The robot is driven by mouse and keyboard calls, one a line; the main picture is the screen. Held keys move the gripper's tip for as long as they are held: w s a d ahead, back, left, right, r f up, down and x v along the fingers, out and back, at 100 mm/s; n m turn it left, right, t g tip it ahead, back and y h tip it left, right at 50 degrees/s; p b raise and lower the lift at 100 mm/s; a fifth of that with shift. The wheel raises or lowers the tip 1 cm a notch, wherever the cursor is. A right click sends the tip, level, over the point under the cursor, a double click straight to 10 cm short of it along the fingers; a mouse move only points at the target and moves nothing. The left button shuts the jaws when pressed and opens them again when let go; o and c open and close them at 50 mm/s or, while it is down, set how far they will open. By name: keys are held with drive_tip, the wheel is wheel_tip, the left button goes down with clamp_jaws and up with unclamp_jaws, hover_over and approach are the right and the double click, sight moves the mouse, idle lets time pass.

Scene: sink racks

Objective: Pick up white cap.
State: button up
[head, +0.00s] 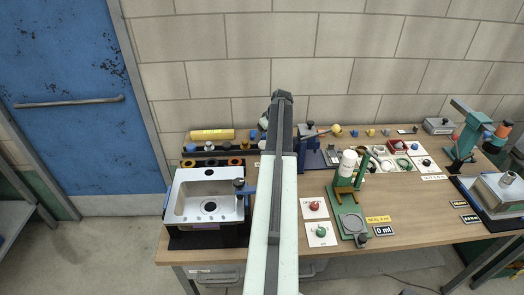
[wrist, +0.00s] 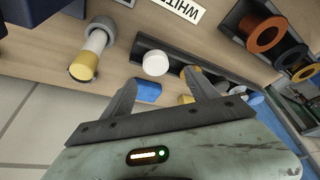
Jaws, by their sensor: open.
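The white cap (wrist: 155,63) is round and sits in a dark rack (wrist: 140,50) in the wrist view. My gripper (wrist: 160,77) is open, with one grey finger on each side below the cap in the picture. The cap appears just beyond the fingertips, in line with the gap between them, and nothing is between the fingers' tips. In the head view my arm reaches up toward the back of the table, and its end hides most of what lies behind it. I cannot make out the cap for certain there.
Beside the cap are a blue piece (wrist: 148,90) and yellow pieces. A yellow-ended cylinder (wrist: 84,66) lies left and orange-black rings (wrist: 265,36) stand right. In the head view, a metal sink (head: 208,196) stands left of my arm and a green stand (head: 345,190) right.

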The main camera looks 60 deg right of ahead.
sight(263, 143)
drive_tip(key=b+x, duration=0.5)
drive_tip(key=shift+s+d+f, duration=0.25)
drive_tip(key=shift+s+f, duration=0.05)
drive_tip(key=shift+r, duration=0.2)
drive_tip(key=c, duration=1.4)
drive_tip(key=shift+r+p, duration=0.1)
drive_tip(key=shift+p, duration=0.2)
drive_tip(key=shift+c, duration=0.2)
